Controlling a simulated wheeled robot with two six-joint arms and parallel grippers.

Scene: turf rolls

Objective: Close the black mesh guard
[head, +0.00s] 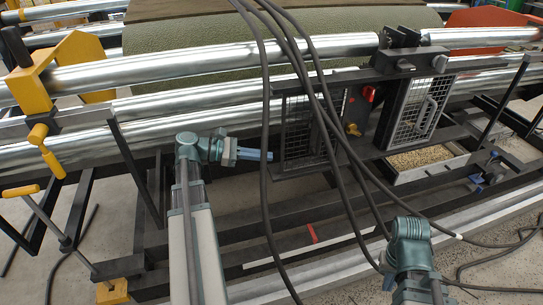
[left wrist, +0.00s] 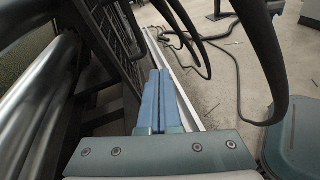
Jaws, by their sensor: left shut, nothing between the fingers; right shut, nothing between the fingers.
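Two black-framed mesh panels hang below the steel rollers in the head view. The left mesh panel (head: 299,132) is dark and partly crossed by black cables. The right mesh panel (head: 405,128) carries a handle (head: 426,114). I cannot tell for sure which is the guard or how far it stands open. A black mesh panel (left wrist: 104,28) also shows in the left wrist view, left of my fingers. My left gripper (head: 271,155) is shut and empty, its blue fingers pointing right, just left of the left panel. Of my right arm only the wrist shows, and its fingers are hidden.
Black cables (head: 264,120) hang across the middle. A red knob (head: 368,93) and yellow knob (head: 352,130) sit between the panels. A tray of grains (head: 420,158) lies below the right panel. Yellow brackets (head: 76,50) stand at left. Rails run along the floor.

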